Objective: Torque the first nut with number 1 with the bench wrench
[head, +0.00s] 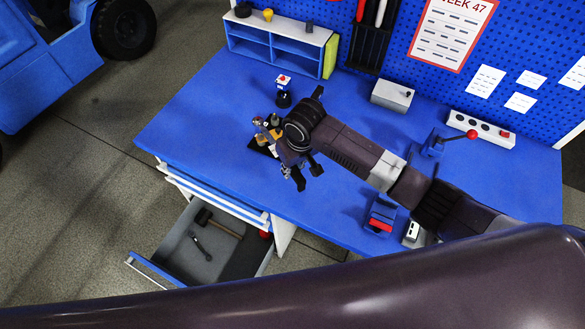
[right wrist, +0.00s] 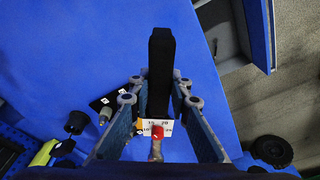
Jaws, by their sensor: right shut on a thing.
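My right gripper (head: 290,160) is over the left part of the blue bench, beside a dark fixture plate (head: 262,147) with small upright parts. In the right wrist view, my right gripper (right wrist: 158,125) is shut on a tool, the wrench by its look. It shows a long black bar (right wrist: 160,70), a white numbered scale (right wrist: 157,127) and a red part below. The fixture plate (right wrist: 103,101) shows to the left of the fingers with small white marks, too small to read. The nuts are mostly hidden by the gripper. I cannot tell whether the wrench touches a nut. My left gripper is out of view.
Behind the gripper are a small stand with a red top (head: 283,92) and a blue shelf (head: 277,45). An open drawer (head: 215,240) holds a hammer. The bench's left end is clear.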

